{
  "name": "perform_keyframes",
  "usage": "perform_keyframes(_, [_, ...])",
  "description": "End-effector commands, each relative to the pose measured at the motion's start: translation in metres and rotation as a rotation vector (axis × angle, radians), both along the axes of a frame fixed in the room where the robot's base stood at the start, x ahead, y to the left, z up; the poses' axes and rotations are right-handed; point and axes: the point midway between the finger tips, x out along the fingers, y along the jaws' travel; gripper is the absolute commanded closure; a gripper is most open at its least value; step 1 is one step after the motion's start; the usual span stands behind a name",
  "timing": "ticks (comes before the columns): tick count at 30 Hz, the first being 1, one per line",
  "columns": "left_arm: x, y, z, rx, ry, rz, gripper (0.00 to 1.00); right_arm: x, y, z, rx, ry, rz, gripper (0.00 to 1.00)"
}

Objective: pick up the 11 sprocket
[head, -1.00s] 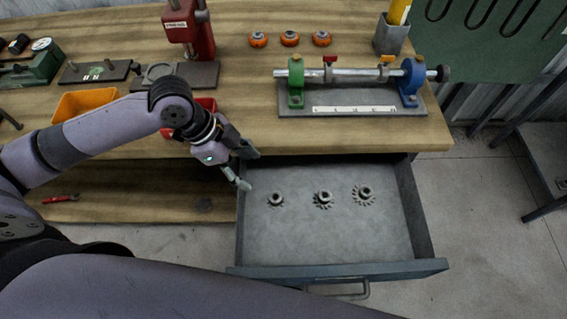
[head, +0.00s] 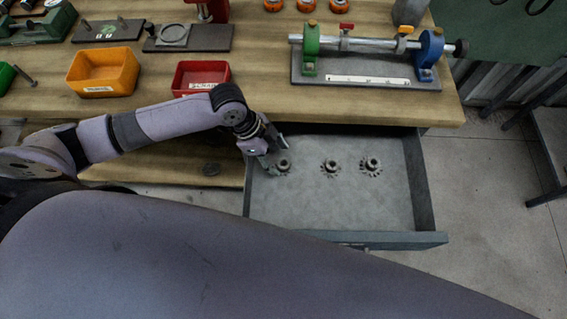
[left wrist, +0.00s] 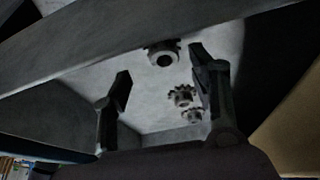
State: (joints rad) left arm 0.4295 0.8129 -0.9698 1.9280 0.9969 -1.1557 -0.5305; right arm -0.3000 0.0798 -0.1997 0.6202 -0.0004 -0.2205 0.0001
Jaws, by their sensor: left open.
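Three grey toothed sprockets stand in a row in the open drawer (head: 345,212): a left one (head: 283,166), a middle one (head: 330,168) and a right one (head: 372,167). The left one looks smallest; no number can be read on any. My left gripper (head: 276,151) is open at the left sprocket, partly covering it. In the left wrist view, its two fingers (left wrist: 160,66) are apart with nothing held. One sprocket (left wrist: 163,53) shows between and beyond the fingertips; two others (left wrist: 181,96) (left wrist: 194,117) lie beside the right finger. My right gripper is not in view.
The workbench edge overhangs the back of the drawer. On the bench are an orange bin (head: 103,72), a red bin (head: 200,76) and a shaft fixture (head: 368,80). The drawer floor in front is bare.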

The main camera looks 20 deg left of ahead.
Motion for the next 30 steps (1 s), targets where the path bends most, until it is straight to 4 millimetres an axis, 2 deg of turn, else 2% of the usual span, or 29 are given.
perform_keyframes(7, [0.007,-0.014,-0.032,-0.001,0.002,-0.001,0.46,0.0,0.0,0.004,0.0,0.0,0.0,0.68])
perform_keyframes(16, [0.007,-0.015,-0.038,0.0,-0.002,-0.001,0.46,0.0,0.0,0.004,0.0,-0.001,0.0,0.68])
perform_keyframes(30, [0.007,-0.015,-0.038,0.0,0.0,-0.001,0.77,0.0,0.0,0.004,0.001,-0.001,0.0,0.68])
